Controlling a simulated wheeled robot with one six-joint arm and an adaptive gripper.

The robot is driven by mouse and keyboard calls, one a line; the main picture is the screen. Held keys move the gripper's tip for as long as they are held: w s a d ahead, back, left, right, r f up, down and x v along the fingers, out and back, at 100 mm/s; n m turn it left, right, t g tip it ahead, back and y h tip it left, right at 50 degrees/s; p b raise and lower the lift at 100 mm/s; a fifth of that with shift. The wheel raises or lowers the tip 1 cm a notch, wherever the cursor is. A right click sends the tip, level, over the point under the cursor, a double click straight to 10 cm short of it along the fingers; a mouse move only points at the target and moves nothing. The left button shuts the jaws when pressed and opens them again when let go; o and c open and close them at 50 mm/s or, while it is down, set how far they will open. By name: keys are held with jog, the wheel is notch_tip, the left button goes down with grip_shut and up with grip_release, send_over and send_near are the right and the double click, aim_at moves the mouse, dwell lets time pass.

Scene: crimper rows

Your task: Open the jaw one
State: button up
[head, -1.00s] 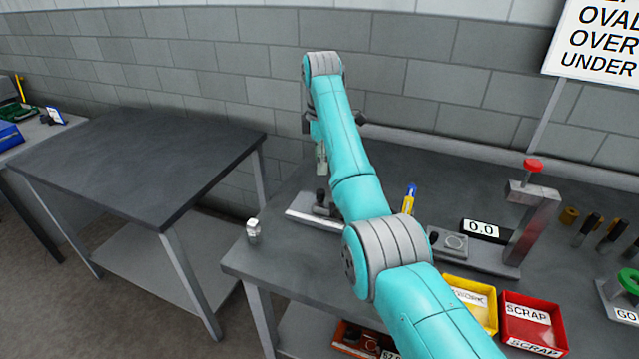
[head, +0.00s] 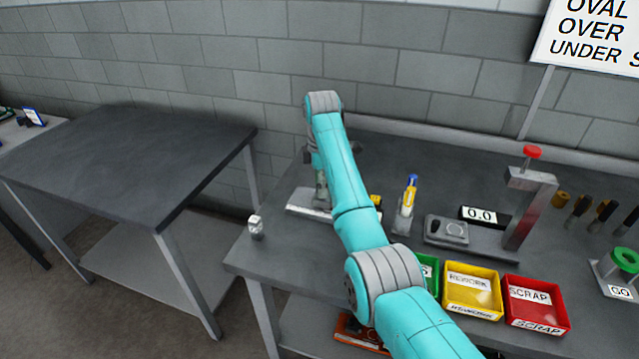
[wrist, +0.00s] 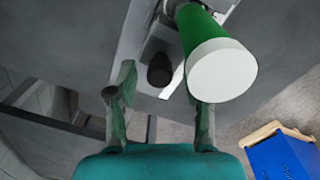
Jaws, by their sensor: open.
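My gripper (wrist: 162,112) is open and empty in the wrist view, its two fingers apart. A dark rounded knob (wrist: 160,70) on a grey block shows beyond and between the fingertips. A green cylinder with a white end (wrist: 222,68) looms close to the camera, over the right finger's tip; I cannot tell whether they touch. In the head view my gripper (head: 320,187) is low over a pale metal plate (head: 300,208) at the bench's left part. My arm hides much of that fixture. I cannot tell which part is the jaw.
Right of my arm stand a yellow and blue tool (head: 409,195), a gauge with a 0.0 display (head: 482,215) and a red-topped press (head: 530,200). Yellow (head: 471,300) and red (head: 537,310) trays sit in front.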

grip_shut()
jog(key=shift+w+a, duration=0.3)
jog(key=shift+a, duration=0.35)
jog(key=shift+w+a, duration=0.25)
jog(key=shift+a, duration=0.4)
grip_release()
jog(key=shift+r, duration=0.1)
notch_tip(320, 180, up, 7)
jog(key=shift+r, duration=0.15)
jog(key=shift+s, duration=0.15)
